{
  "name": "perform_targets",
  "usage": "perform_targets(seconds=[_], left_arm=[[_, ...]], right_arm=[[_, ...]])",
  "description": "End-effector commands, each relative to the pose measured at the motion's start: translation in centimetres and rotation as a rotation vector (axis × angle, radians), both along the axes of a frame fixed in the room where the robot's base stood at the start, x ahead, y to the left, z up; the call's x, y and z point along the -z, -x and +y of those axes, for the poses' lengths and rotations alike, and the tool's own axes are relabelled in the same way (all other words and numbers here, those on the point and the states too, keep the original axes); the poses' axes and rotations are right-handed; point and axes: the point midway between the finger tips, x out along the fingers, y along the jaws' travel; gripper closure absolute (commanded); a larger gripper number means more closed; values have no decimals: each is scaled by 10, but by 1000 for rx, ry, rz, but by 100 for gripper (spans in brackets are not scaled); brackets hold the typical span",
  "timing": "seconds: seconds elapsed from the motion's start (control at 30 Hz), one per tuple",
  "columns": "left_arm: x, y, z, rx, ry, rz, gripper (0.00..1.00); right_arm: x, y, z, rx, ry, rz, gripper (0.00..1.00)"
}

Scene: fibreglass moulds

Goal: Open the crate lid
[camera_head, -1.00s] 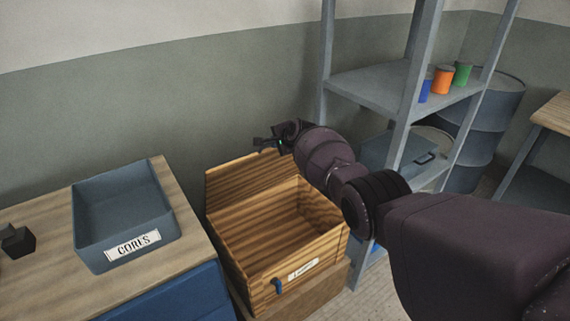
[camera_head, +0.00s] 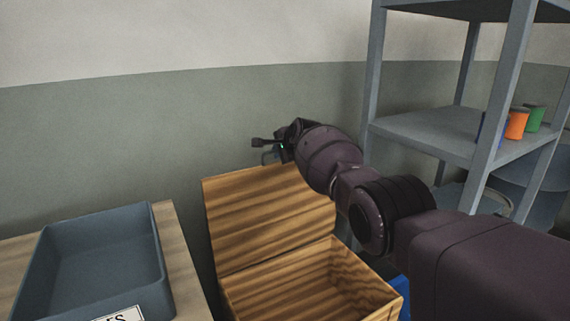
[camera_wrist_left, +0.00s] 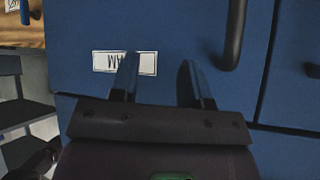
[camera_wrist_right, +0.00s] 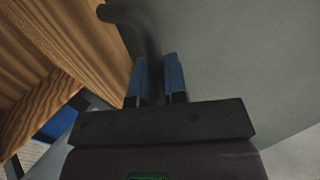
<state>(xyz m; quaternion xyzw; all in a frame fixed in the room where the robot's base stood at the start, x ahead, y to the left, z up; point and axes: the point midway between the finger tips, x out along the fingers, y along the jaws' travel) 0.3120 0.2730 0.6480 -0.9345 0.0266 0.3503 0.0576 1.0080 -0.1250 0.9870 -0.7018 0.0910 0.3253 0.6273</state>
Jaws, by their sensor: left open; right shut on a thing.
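The wooden crate (camera_head: 384,299) stands at lower centre in the head view, its front cut off by the picture edge. Its lid (camera_head: 262,225) stands raised at the back, leaving the crate's mouth open. My right gripper (camera_head: 262,149) is at the lid's top edge, shut on the small lid handle (camera_head: 268,157). In the right wrist view the dark handle (camera_wrist_right: 140,28) runs down between the close fingers (camera_wrist_right: 156,82), beside the wooden lid (camera_wrist_right: 85,35). My left gripper (camera_wrist_left: 162,85) is open and empty before a blue drawer front, outside the head view.
A blue-grey tray (camera_head: 95,265) sits on the wooden worktop (camera_head: 185,270) left of the crate. A grey shelf (camera_head: 430,135) with coloured cups (camera_head: 516,124) stands at right. The blue drawer front (camera_wrist_left: 190,25) has a dark handle (camera_wrist_left: 234,35). Wall lies behind the lid.

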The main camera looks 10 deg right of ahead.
Motion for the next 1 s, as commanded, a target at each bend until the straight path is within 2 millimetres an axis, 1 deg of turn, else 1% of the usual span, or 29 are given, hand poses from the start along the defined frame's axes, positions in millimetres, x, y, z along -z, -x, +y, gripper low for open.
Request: perform_targets(seconds=[0.03,0.17,0.23,0.4,0.6,1.0], left_arm=[[13,5,1,0,-2,26,57],[26,8,2,-1,-4,49,57],[30,7,1,9,-12,49,57],[26,-1,-3,36,-29,15,57],[23,-9,-7,59,-42,-8,57],[17,-13,-9,70,-50,-26,57]], right_arm=[[17,-7,3,-3,5,11,100],[17,-19,8,-4,4,11,100],[16,-25,10,-3,5,10,100],[13,-36,15,-3,5,7,100],[10,-44,19,-3,5,5,100],[4,-47,20,-3,6,-1,100]])
